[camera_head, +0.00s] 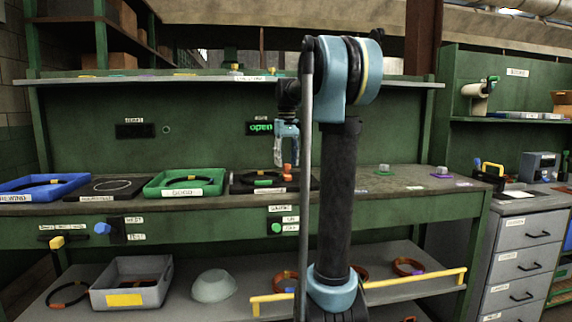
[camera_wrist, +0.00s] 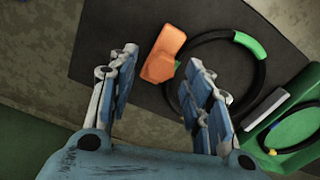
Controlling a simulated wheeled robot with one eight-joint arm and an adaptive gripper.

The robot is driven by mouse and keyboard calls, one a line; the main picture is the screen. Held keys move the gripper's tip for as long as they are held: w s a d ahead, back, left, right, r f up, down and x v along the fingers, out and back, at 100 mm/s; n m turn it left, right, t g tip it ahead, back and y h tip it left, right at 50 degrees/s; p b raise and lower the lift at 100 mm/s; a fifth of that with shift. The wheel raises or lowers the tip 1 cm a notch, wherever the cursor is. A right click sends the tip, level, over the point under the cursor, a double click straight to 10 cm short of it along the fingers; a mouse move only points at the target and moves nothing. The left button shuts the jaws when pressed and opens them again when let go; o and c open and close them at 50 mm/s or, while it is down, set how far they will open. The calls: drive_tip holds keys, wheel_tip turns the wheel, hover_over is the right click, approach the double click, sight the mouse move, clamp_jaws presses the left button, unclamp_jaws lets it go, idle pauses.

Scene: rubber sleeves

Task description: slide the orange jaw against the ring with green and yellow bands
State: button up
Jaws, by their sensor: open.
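The orange jaw (camera_wrist: 163,54) is a small block on a dark plate (camera_wrist: 110,28), at the rim of a black ring (camera_wrist: 203,38). A green band (camera_wrist: 250,43) shows on the ring; I see no yellow band, and my fingers cover part of the ring. My gripper (camera_wrist: 162,60) is open, with the jaw between the lines of its fingers and not gripped. In the head view my gripper (camera_head: 281,163) points down just above the orange jaw (camera_head: 287,170). Whether the jaw touches the ring is unclear.
A green tray (camera_head: 152,190) with another dark ring stands left of the plate, then a mat (camera_head: 84,195) with a ring and a blue tray (camera_head: 12,195). The bench to the right is mostly clear.

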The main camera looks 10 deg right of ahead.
drive_tip(key=shift+f, duration=0.5)
clamp_jaws()
drive_tip(key=shift+a, duration=0.75)
unclamp_jaws()
